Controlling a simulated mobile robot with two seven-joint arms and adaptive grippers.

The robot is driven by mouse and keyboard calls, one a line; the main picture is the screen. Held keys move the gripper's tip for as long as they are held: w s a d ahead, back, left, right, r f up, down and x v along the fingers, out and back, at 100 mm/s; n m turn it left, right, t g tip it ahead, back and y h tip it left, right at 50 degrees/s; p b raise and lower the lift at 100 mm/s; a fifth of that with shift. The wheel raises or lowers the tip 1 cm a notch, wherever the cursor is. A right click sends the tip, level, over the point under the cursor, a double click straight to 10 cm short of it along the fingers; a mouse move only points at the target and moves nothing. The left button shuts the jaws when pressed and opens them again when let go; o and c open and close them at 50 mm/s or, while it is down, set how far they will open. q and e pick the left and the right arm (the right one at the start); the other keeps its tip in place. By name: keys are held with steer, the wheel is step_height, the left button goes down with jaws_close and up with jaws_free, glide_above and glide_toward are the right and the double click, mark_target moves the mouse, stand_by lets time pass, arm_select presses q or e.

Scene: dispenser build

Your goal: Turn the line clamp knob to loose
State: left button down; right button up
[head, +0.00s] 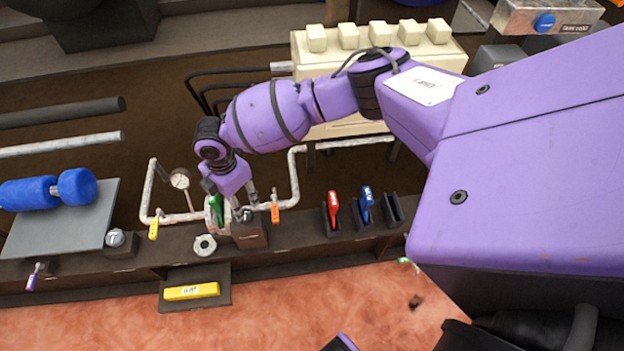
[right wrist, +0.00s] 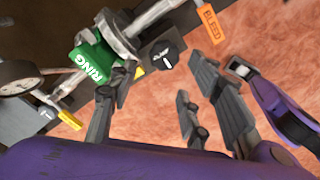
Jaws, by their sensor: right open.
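The clamp knob (right wrist: 165,55) is a round black knob with a white mark and lettering, in the right wrist view. It sits on a dark brown block (head: 250,237) in the head view, where my gripper partly hides it. My right gripper (head: 236,200) reaches down over this block. Its fingers are apart, with the knob showing beyond and between them in the right wrist view; I cannot tell whether they touch it. My left gripper is not clearly in view.
A green part marked RING (right wrist: 92,62) stands close beside the knob. An orange BLEED lever (right wrist: 211,22), a yellow lever (head: 154,228) and a pressure gauge (head: 180,180) are on the pipe. Red (head: 333,208) and blue (head: 366,203) parts stand in holders to the right.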

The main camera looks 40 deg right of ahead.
mark_target(249, 216)
step_height(249, 216, down, 7)
steer(key=shift+d+b, duration=0.1)
steer(key=shift+b, duration=0.4)
